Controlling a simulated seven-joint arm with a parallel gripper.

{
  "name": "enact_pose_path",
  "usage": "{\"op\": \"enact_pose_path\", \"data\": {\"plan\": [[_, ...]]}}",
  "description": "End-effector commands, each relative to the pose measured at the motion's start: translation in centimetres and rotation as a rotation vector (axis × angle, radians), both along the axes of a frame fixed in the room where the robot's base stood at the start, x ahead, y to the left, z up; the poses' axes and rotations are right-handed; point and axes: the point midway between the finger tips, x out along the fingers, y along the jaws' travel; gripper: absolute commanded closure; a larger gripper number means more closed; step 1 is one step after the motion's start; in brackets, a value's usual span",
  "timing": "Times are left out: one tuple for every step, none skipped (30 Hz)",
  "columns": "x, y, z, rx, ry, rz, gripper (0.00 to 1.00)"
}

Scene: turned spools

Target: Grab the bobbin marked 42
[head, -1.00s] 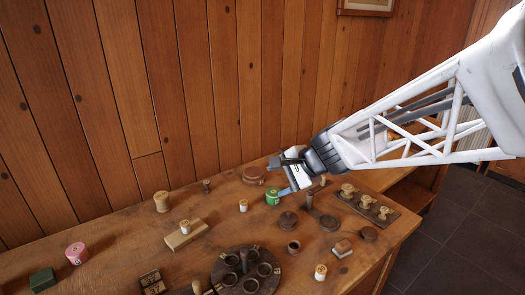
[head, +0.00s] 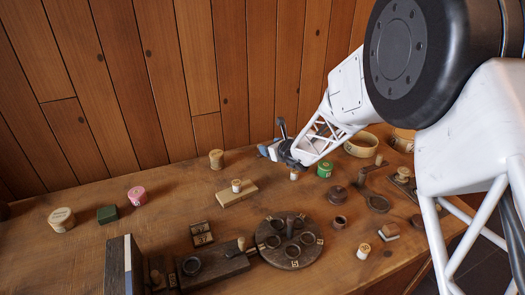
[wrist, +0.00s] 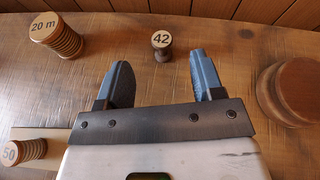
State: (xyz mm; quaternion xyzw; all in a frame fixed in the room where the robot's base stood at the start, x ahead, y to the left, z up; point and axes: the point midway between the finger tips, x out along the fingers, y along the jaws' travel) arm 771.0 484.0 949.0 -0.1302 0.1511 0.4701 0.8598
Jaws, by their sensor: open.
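The bobbin marked 42 (wrist: 162,44) stands upright in the wrist view, a small dark spool with a pale top bearing the number. In the wrist view my gripper (wrist: 160,62) is open and empty, its two blue fingers pointing at the bobbin, which appears just beyond the tips and between their lines. I cannot see the fingers touching it. In the head view my gripper (head: 267,151) is low near the back wall, and I cannot make out the bobbin there; the gripper seems to hide it.
A ribbed spool marked 20 m (wrist: 57,35) stands left of the bobbin; a spool marked 50 (wrist: 24,151) rests on a pale block (head: 238,195). A round wooden piece (wrist: 292,91) is to the right. A green tin (head: 324,170) stands right of my gripper. The plank wall is close behind.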

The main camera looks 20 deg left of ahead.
Motion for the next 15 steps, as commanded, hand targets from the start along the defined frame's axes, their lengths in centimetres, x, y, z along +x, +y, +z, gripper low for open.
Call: {"op": "enact_pose_path", "data": {"plan": [[0.2,0.7,-1.1,0.014,0.024,-0.021,0.39],[0.4,0.9,-1.5,0.022,0.036,-0.033,0.39],[0.6,1.2,-1.8,0.031,0.047,-0.046,0.39],[0.7,1.3,-2.1,0.036,0.053,-0.054,0.39],[0.7,1.5,-2.3,0.04,0.059,-0.06,0.39],[0.8,1.6,-2.5,0.044,0.064,-0.066,0.39],[0.8,1.6,-2.6,0.046,0.067,-0.068,0.39],[0.8,1.7,-2.6,0.047,0.068,-0.07,0.39],[0.8,1.7,-2.7,0.047,0.069,-0.07,0.39],[0.8,1.7,-2.7,0.047,0.069,-0.07,0.39],[0.8,1.7,-2.7,0.047,0.069,-0.07,0.39],[0.8,1.7,-2.6,0.047,0.069,-0.07,0.39],[0.8,1.6,-2.6,0.047,0.069,-0.07,0.39],[0.8,1.6,-2.6,0.047,0.068,-0.07,0.39],[0.8,1.6,-2.6,0.047,0.068,-0.07,0.39]]}}
